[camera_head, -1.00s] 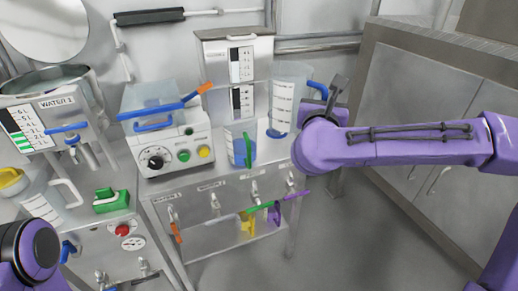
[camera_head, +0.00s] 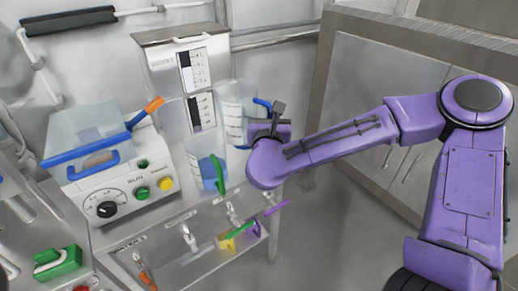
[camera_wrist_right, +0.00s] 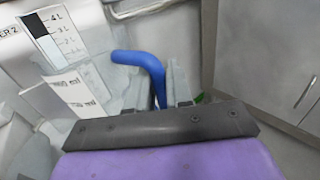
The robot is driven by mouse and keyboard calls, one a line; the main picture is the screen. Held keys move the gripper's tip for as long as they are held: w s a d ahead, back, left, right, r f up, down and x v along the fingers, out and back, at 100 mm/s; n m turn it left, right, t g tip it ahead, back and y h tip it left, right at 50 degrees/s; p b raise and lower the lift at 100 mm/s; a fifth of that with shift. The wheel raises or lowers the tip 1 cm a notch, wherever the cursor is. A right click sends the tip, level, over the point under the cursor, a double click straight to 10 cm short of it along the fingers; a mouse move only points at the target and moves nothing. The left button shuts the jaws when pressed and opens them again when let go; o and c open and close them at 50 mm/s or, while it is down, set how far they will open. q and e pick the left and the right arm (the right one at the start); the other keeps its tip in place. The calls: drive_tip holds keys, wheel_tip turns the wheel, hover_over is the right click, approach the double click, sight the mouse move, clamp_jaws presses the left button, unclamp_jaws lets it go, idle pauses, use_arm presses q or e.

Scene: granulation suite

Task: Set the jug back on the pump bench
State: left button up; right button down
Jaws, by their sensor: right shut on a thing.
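A clear jug (camera_head: 234,106) with a printed scale and a blue handle is at the right end of the metal bench (camera_head: 163,218), beside the tank. My right gripper (camera_head: 274,122) is shut on its blue handle, which stands between the fingers in the right wrist view (camera_wrist_right: 153,82). The jug looks upright; its lower part is partly hidden behind my arm and I cannot tell whether its base touches the bench. A second clear jug with a green handle (camera_head: 219,174) and blue liquid stands nearer the front. My left gripper is not in view.
The metal tank (camera_head: 180,70) stands close left of the held jug. A white control box (camera_head: 110,180) with dial and buttons sits left on the bench. Grey cabinets (camera_head: 370,95) line the right; floor between is clear.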

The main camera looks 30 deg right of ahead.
wheel_tip(320, 180, down, 11)
drive_tip(key=shift+w, duration=0.2)
drive_tip(key=shift+s+f, duration=0.1)
drive_tip(key=shift+f, duration=0.05)
drive_tip(key=c, duration=1)
unclamp_jaws()
drive_tip(key=shift+c, duration=0.2)
